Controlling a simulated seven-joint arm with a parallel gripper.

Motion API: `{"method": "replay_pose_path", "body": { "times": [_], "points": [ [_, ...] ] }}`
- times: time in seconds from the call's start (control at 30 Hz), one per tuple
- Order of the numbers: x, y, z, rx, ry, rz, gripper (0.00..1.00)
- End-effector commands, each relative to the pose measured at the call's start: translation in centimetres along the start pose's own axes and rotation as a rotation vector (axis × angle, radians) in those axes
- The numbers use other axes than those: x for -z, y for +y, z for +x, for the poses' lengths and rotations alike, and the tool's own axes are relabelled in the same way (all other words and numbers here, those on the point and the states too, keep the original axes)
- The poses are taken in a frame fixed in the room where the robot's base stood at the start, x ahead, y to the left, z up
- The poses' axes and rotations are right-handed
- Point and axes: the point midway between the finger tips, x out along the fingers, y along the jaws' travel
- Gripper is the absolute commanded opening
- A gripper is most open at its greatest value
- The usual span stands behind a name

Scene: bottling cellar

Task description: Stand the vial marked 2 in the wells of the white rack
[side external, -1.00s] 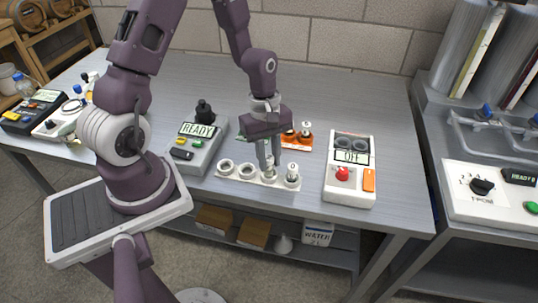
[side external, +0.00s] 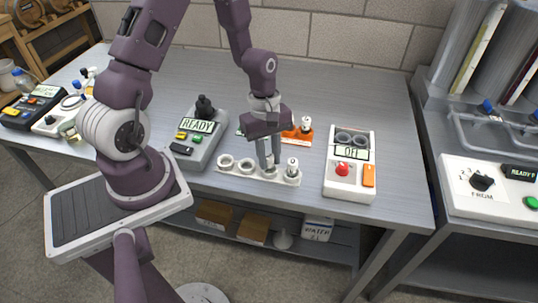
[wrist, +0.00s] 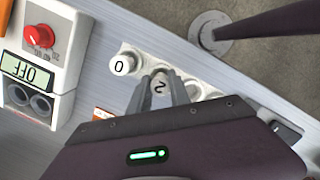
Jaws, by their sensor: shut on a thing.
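The vial marked 2 (wrist: 160,90) is between the fingers of my gripper (wrist: 172,90) in the wrist view, its number facing up. My gripper (side external: 269,160) is shut on it, pointing down at the third well from the left of the white rack (side external: 257,178). The vial looks upright, at or in that well; the fingers hide most of it, so I cannot tell how deep it sits. A vial marked 0 (wrist: 122,64) stands in the end well beside it, also in the side view (side external: 292,166). The two left wells look empty.
An orange holder (side external: 290,134) with a vial stands behind my gripper. A grey device reading READY (side external: 197,145) is left of the rack, and a white device reading OFF (side external: 349,187) is to its right. The bench's front edge is close to the rack.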

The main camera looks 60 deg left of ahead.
Motion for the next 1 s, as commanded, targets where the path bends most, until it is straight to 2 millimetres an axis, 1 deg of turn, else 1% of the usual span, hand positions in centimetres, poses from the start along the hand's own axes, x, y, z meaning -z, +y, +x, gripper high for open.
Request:
{"method": "replay_pose_path", "body": {
  "times": [0.57,0.6,0.7,0.9,0.93,0.97,1.0],
  "points": [
    [0.09,0.01,0.52,0.000,0.000,-0.001,0.00],
    [0.09,0.02,0.51,-0.001,0.000,0.000,0.31],
    [0.08,0.02,0.50,-0.001,0.000,0.000,0.49],
    [0.08,0.02,0.50,0.000,0.000,0.000,0.49],
    [0.08,0.02,0.50,0.000,0.000,0.000,0.51],
    [0.08,0.02,0.50,0.000,0.000,0.000,0.57],
    [0.08,0.02,0.50,0.000,0.000,0.000,0.64]
  ]
}}
